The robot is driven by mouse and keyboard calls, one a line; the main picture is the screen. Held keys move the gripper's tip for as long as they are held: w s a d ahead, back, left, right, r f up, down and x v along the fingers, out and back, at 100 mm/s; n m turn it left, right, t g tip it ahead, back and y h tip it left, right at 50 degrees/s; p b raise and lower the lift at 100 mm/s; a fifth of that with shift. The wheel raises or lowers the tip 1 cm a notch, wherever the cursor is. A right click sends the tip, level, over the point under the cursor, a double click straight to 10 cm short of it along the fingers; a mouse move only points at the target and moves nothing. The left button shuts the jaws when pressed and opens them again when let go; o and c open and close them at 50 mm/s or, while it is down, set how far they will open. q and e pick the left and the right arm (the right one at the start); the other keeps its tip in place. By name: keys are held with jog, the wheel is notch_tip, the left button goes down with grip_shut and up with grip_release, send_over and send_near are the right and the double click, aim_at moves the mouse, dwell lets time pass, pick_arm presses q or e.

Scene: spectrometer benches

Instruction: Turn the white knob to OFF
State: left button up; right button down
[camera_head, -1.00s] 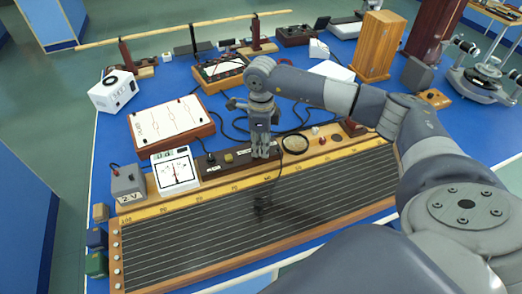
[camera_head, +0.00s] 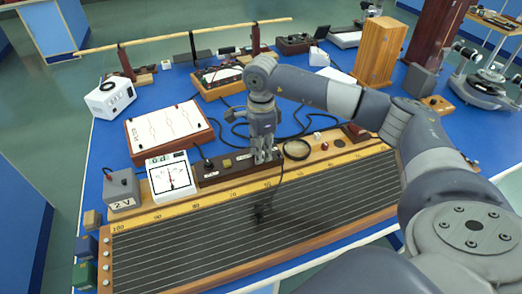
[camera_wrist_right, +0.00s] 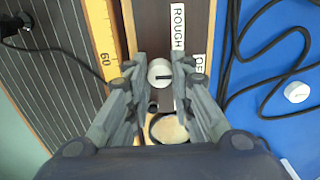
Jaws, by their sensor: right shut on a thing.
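The white knob (camera_wrist_right: 160,73) is a small round cap with a dark mark that lies roughly level in the right wrist view. It sits on a brown wooden strip (camera_head: 222,166). My right gripper (camera_wrist_right: 160,74) points down at it with a finger on each side, shut on the knob; it also shows in the head view (camera_head: 263,157), where its fingers hide the knob. A ROUGH label (camera_wrist_right: 178,26) lies beside it, and a second label (camera_wrist_right: 198,72) is partly covered by a finger. My left gripper is not in view.
A long wire board (camera_head: 200,240) with a yellow scale runs in front. A white meter (camera_head: 171,177) and a grey 2 V box (camera_head: 121,190) stand left. A dark ring (camera_head: 296,149) lies close right of the gripper. Black cables cross the blue bench behind.

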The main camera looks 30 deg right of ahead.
jog(key=shift+r, duration=0.1)
jog(key=c, duration=1.4)
grip_release()
jog(key=shift+o, duration=0.2)
notch_tip(320, 180, up, 12)
